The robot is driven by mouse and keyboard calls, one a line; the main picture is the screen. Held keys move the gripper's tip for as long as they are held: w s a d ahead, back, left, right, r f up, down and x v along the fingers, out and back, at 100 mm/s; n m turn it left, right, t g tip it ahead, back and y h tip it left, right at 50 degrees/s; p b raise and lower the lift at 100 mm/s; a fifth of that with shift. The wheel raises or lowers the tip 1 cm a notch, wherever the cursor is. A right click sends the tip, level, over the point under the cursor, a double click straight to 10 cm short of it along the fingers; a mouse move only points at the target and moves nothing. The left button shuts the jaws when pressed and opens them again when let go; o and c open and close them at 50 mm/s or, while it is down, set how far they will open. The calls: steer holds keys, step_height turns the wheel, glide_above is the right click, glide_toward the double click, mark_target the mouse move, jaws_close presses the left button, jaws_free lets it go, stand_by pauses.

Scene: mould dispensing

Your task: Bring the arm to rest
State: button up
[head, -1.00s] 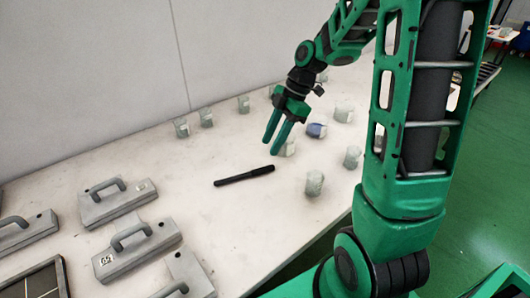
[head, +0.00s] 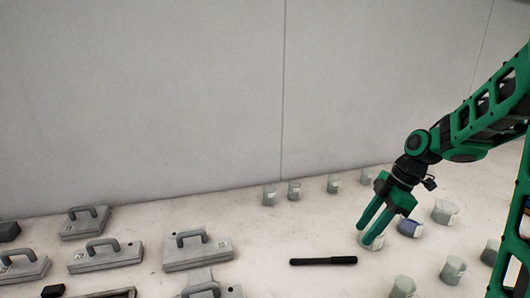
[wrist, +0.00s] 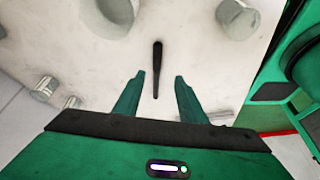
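My gripper (head: 371,226) is green with two long fingers. It hangs over the right part of the table in the head view, fingers pointing down and left. In the wrist view my gripper (wrist: 156,88) has its fingers spread apart with nothing held between them. A black rod-like tool (head: 323,261) lies on the table to the left of the fingers. It also shows in the wrist view (wrist: 157,68), beyond the fingertips. My green arm reaches in from the right edge of the head view.
Several pale cups stand around my gripper, one (head: 453,269) at the front right. Grey handled mould blocks (head: 197,252) fill the table's left. A plain wall (head: 140,100) rises behind. The table (head: 250,222) has bare room in the middle.

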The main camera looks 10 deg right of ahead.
steer(key=s+d+r+m+h, duration=0.1)
steer(key=s+d+m, duration=0.3)
steer(key=s+m, duration=0.7)
steer(key=s+d+r+m+h, duration=0.2)
steer(key=s+d+m+h, duration=0.1)
steer(key=s+m, duration=0.8)
steer(key=shift+s+d+r, duration=0.2)
steer(key=shift+s+d, duration=0.25)
steer(key=shift+s, duration=0.8)
